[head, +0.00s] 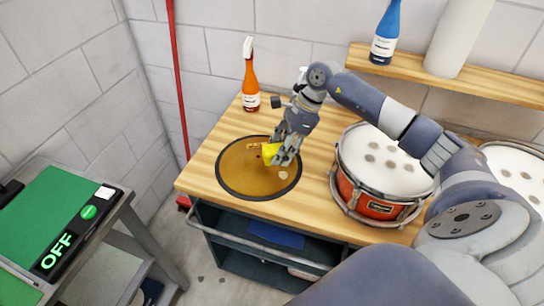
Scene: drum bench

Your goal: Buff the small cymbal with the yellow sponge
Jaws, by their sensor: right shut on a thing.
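The small cymbal (240,181) is a round golden-brown disc with a dark rim, lying on the left part of the wooden bench top. My right gripper (276,158) is over the cymbal's upper right part, pointing down. It is shut on the yellow sponge (269,151), which is partly hidden by the fingers. The sponge is at or just above the cymbal's surface; I cannot tell if it touches. Some marks show on the cymbal near the sponge. My left gripper is not in view.
An orange spray bottle (250,84) stands behind the cymbal. A red snare drum (376,190) with a spotted white head stands to the right, another drum (522,170) beyond it. A shelf (500,88) holds a blue bottle (386,35). A green-topped table (52,205) is at left.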

